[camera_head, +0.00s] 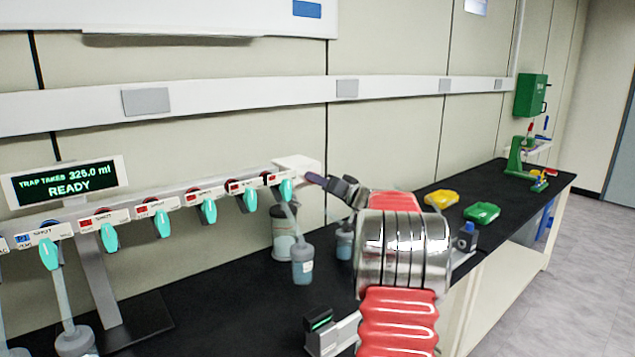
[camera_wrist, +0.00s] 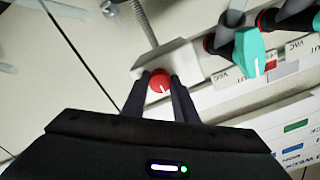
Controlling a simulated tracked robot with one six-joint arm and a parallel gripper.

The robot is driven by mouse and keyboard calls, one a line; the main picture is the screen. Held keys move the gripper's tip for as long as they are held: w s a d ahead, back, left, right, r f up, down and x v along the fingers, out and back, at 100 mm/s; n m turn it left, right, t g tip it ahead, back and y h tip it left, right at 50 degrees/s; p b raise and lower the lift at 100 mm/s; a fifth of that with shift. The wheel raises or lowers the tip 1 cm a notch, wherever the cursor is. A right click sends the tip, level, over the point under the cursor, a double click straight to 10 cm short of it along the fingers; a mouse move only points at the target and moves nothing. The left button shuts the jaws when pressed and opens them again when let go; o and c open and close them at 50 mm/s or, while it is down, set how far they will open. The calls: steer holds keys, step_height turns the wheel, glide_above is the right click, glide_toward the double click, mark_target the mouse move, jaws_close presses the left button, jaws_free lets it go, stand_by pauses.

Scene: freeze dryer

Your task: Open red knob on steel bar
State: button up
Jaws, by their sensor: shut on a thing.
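The red knob (camera_wrist: 159,82) shows in the wrist view with a white line on its face, at the pale end block of the steel bar. My gripper (camera_wrist: 160,88) has one dark finger on each side of the knob and is shut on it. In the head view my gripper (camera_head: 316,181) is at the right end of the steel bar (camera_head: 298,163). The red knob cannot be made out there.
Several teal valve handles (camera_head: 208,211) line the bar, with flasks (camera_head: 302,262) hanging or standing below. A display (camera_head: 65,182) reads READY at left. Yellow (camera_head: 441,199) and green (camera_head: 481,212) trays lie on the black bench at right.

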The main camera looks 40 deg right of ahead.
steer(key=shift+m, duration=0.4)
steer(key=m, duration=1.7)
steer(key=shift+s+d+f, duration=0.1)
steer(key=shift+d+f, duration=0.1)
steer(key=shift+f, duration=0.1)
steer(key=shift+m, duration=0.3)
steer(key=o, duration=1.1)
steer(key=shift+a+r, duration=0.1)
steer(key=shift+r, duration=0.05)
steer(key=shift+c, duration=0.2)
